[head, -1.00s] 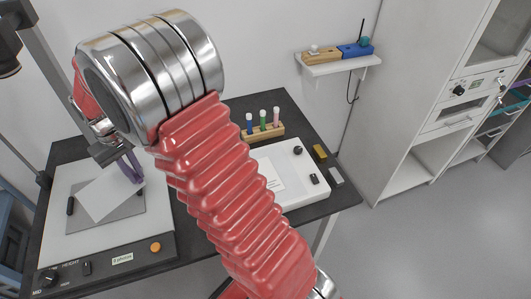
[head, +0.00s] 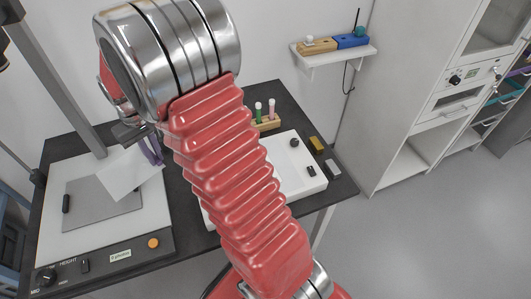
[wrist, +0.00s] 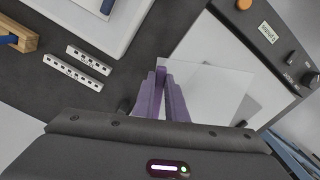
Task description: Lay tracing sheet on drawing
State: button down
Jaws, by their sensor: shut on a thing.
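The tracing sheet (head: 122,178) is a thin, pale, translucent square. My gripper (head: 154,152), with purple fingers, is shut on its right edge in the head view. In the wrist view the fingers (wrist: 164,90) pinch the sheet (wrist: 208,85) at its left side. The sheet is over the grey mat (head: 95,212) on the left white stand base, apparently raised and partly past the mat's edge. The right white panel (head: 302,180) is largely behind my arm. A drawing cannot be made out now; an earlier frame shows a small lined paper on that panel.
A tube rack (head: 266,124) stands at the back of the black table. Yellow (head: 316,143) and grey (head: 333,167) blocks lie at its right. The stand's post (head: 55,80) rises at left. Two scale bars (wrist: 88,60) lie on the table between the stand and the panel.

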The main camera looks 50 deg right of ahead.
jog(key=s+d+f+m, duration=0.1)
jog(key=s+d+m, duration=0.3)
jog(key=s+d, duration=1.9)
jog(key=s, duration=0.4)
jog(key=shift+f+m, duration=0.25)
jog(key=shift+m, duration=0.05)
jog(key=shift+w, duration=0.1)
jog(key=shift+f, duration=1)
jog(key=shift+f, duration=0.1)
jog(key=shift+f, duration=1.8)
jog(key=shift+f, duration=0.45)
